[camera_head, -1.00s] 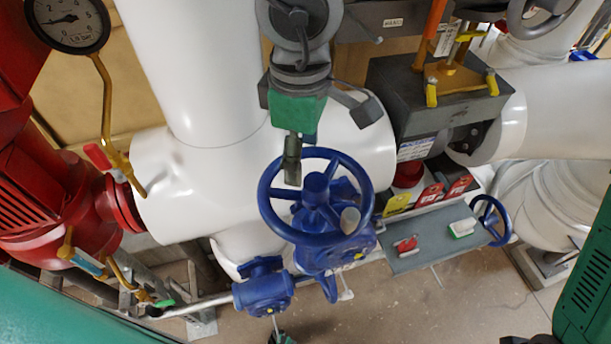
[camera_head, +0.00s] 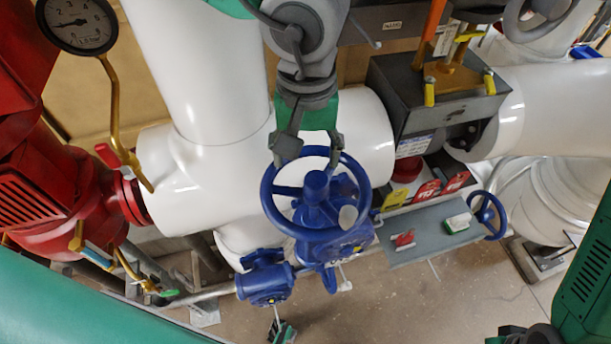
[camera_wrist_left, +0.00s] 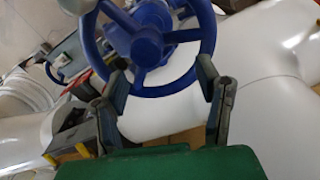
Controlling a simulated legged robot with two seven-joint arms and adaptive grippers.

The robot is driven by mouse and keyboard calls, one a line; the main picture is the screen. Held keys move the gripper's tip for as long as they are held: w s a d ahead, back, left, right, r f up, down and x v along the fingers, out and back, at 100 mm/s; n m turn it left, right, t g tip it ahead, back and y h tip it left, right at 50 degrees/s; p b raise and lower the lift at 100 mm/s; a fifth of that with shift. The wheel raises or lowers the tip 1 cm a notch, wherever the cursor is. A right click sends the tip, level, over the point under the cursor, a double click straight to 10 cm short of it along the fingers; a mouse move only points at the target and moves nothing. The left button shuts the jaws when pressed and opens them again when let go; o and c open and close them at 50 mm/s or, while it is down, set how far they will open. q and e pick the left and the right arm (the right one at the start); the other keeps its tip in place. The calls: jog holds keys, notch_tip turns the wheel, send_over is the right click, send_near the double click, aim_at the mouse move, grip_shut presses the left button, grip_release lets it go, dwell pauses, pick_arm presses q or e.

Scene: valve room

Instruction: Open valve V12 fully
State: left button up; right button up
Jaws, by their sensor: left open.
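A blue handwheel valve (camera_head: 315,187) stands in the middle of the head view, in front of white piping. No V12 label is readable on it. In the wrist view its blue rim and spokes (camera_wrist_left: 147,46) fill the upper middle. My left gripper (camera_head: 311,146) is open at the far side of the wheel's rim. In the wrist view the gripper's two fingers (camera_wrist_left: 163,80) stand apart with the near part of the rim at and between their tips. I cannot tell whether they touch it. My right gripper is not clearly seen.
A smaller blue valve body (camera_head: 266,284) sits below the wheel. A grey panel (camera_head: 430,238) and another blue handwheel (camera_head: 488,215) are to the right. A pressure gauge (camera_head: 76,24) and red machinery (camera_head: 60,205) stand left. A dark box (camera_head: 435,95) stands above right.

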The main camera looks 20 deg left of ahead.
aim_at(309, 180)
pick_arm(q)
jog(key=shift+d+m, duration=0.4)
jog(key=shift+d, duration=0.05)
jog(key=shift+w+d, duration=0.15)
jog(key=shift+d, duration=1.15)
jog(key=a, duration=0.1)
jog(key=a+f, duration=0.2)
jog(key=shift+s+a+f, duration=0.1)
jog(key=shift+s+f, duration=0.15)
jog(key=shift+s, duration=0.05)
jog(key=shift+a+f, duration=0.15)
jog(key=shift+f, duration=0.15)
jog(key=shift+s+f, duration=0.1)
jog(key=shift+f, duration=0.55)
jog(key=shift+d+f, duration=0.25)
jog(key=shift+f, duration=0.4)
jog(key=shift+d+f, duration=0.25)
jog(key=shift+f, duration=0.4)
pick_arm(e)
jog(key=d, duration=0.1)
jog(key=d+f, duration=0.1)
jog(key=shift+s+d, duration=0.15)
jog(key=shift+d, duration=0.25)
pick_arm(q)
jog(key=shift+a, duration=0.15)
